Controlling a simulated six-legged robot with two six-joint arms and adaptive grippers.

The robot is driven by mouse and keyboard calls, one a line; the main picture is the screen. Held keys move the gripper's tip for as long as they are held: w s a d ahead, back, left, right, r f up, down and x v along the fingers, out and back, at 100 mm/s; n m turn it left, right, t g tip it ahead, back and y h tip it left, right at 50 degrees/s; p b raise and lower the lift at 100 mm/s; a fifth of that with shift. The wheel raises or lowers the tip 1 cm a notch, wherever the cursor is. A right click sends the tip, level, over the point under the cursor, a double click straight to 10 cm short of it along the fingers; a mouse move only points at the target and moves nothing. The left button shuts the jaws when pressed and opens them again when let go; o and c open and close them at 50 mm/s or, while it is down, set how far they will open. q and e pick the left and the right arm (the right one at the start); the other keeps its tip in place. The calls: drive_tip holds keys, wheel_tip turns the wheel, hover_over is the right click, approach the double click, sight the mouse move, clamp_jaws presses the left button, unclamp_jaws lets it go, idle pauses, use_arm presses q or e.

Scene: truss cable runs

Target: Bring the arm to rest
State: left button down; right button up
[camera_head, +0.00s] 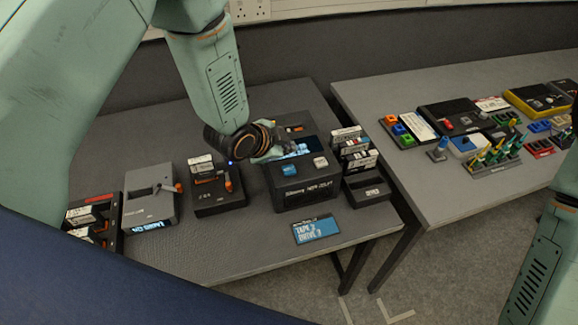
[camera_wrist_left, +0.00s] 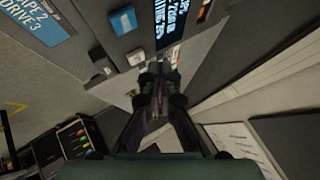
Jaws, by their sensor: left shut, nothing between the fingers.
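My left arm comes in from the upper left in the head view. Its gripper (camera_head: 278,152) hangs over the back left part of a black box-shaped unit (camera_head: 308,190) with a lit screen, a blue button (camera_head: 289,170) and a pale button (camera_head: 321,162). In the left wrist view the gripper's fingers (camera_wrist_left: 158,72) are together and empty, near the lit screen (camera_wrist_left: 170,22). Whether the fingertips touch the unit cannot be told. My right arm (camera_head: 540,260) shows at the right edge; its gripper is not visible.
A blue card (camera_head: 315,229) reading "TAPE 2 DRIVE 3" lies before the unit. A rack of cartridges (camera_head: 355,150) stands at its right. Black (camera_head: 217,190) and grey (camera_head: 150,198) devices stand to the left. A second table (camera_head: 460,185) holds several coloured items, beyond a gap.

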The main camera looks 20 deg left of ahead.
idle(0.4)
use_arm(q)
drive_tip(key=s+a+f+n+g+y, duration=0.1)
drive_tip(key=s+a+f+n+g, duration=0.15)
drive_tip(key=s+f, duration=0.4)
drive_tip(key=s+a+f+n+g+y, duration=0.1)
drive_tip(key=s+f+n, duration=0.25)
drive_tip(key=s, duration=0.55)
drive_tip(key=s+a+f+n+g+y, duration=0.1)
drive_tip(key=s+n+g, duration=0.25)
drive_tip(key=s, duration=0.75)
drive_tip(key=s+a+f+n+g, duration=0.15)
drive_tip(key=s+n, duration=0.25)
drive_tip(key=s, duration=0.7)
wheel_tip(320, 180, down, 22)
drive_tip(key=b, duration=2.2)
drive_tip(key=shift+r, duration=0.2)
idle(0.4)
